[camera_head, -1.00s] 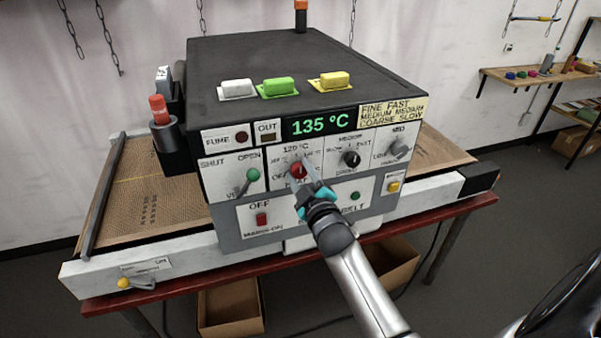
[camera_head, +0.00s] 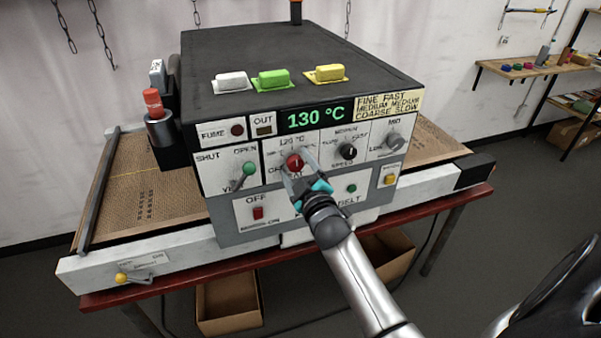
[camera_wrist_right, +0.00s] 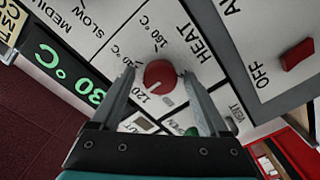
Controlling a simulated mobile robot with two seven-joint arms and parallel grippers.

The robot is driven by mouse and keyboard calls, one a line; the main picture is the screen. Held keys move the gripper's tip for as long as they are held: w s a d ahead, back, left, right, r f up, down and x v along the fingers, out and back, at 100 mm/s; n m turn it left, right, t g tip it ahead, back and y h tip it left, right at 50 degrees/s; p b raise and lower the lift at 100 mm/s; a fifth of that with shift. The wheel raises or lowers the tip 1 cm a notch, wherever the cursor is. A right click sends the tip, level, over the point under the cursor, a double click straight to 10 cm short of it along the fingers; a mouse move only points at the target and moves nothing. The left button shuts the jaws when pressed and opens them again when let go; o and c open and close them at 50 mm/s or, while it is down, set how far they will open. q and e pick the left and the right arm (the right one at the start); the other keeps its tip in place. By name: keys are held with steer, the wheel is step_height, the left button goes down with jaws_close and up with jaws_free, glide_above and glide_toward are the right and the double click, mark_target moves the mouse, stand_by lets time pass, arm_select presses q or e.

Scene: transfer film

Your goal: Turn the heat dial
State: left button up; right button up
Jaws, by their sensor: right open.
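The heat dial is a round red knob (camera_head: 295,161) on the white front panel of the dark machine, below the green display (camera_head: 316,117) that reads 130 °C. My right gripper (camera_head: 294,174) is at the panel with its fingers around the knob. In the right wrist view the red knob (camera_wrist_right: 159,74) lies between the two open fingers (camera_wrist_right: 165,95), with a gap visible on each side. My left gripper is not in view.
A black speed knob (camera_head: 348,151) and a grey knob (camera_head: 395,142) are to the right of the heat dial. A green-tipped lever (camera_head: 249,168) is close on the left. A red switch (camera_head: 258,213) and yellow button (camera_head: 390,180) are lower on the panel.

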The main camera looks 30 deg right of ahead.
steer(key=v, duration=1.5)
steer(key=shift+b, duration=0.4)
steer(key=shift+s+f, duration=0.1)
steer(key=s+a+f+m+g+y+b, duration=0.1)
steer(key=s+a+f+g+b, duration=0.2)
steer(key=f, duration=1)
steer(key=s+a+f+g+y+b, duration=0.2)
steer(key=s+f, duration=0.1)
steer(key=f, duration=1)
steer(key=s+a+f+m+g+y+b, duration=0.1)
steer(key=s+a+f+g+b, duration=0.15)
steer(key=f, duration=1.05)
steer(key=s+a+f+m+g+b, duration=0.1)
steer(key=s+f+g+b, duration=0.6)
steer(key=s+f, duration=1.5)
steer(key=s+g, duration=0.2)
steer(key=s, duration=0.1)
steer(key=shift+s+a+f+m, duration=0.3)
steer(key=shift+a+f+m, duration=0.1)
